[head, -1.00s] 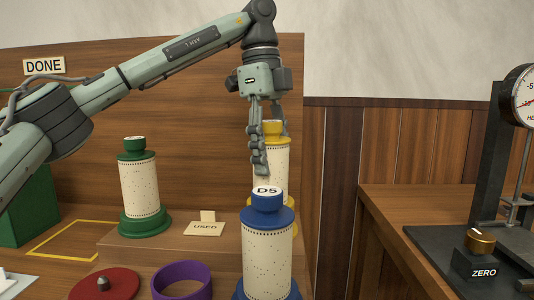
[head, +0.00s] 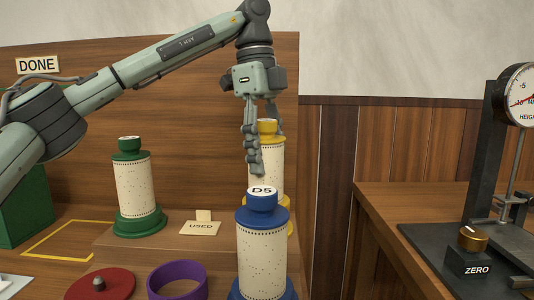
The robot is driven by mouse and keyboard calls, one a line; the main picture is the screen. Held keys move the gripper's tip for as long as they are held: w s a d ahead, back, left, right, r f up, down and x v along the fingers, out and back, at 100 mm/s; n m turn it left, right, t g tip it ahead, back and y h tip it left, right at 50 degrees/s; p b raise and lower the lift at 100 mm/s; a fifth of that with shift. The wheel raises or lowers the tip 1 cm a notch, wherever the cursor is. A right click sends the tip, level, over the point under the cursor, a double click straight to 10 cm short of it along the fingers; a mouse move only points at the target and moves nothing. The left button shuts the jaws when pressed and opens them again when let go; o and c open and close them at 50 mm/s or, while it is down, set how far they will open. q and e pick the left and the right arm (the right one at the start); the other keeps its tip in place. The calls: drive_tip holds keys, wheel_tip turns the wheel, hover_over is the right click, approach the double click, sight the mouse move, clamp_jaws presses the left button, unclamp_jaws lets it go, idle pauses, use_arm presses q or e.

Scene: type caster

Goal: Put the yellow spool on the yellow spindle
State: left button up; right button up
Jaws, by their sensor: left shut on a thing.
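The yellow spool (head: 271,165) stands upright on the wooden shelf, a cream roll with a yellow cap and flanges. Its lower part is partly hidden behind the blue spool. My left gripper (head: 263,148) points down from above and is shut on the yellow spool near its top. One finger runs down the near side; the other is mostly hidden behind the cap. I cannot make out the yellow spindle. My right gripper is not in view.
The blue spool (head: 262,250), marked D5, stands close in front. A green spool (head: 134,190) and a USED card (head: 200,227) are to the left. A purple ring (head: 178,281) and red disc with a peg (head: 98,283) lie in front. A height gauge (head: 490,150) stands right.

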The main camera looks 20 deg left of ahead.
sight(267, 171)
use_arm(q)
drive_tip(key=shift+f+b, duration=0.95)
drive_tip(key=shift+f, duration=0.6)
drive_tip(key=o, duration=1.5)
wheel_tip(267, 171, up, 6)
drive_tip(key=p, duration=0.5)
drive_tip(key=shift+d, duration=0.1)
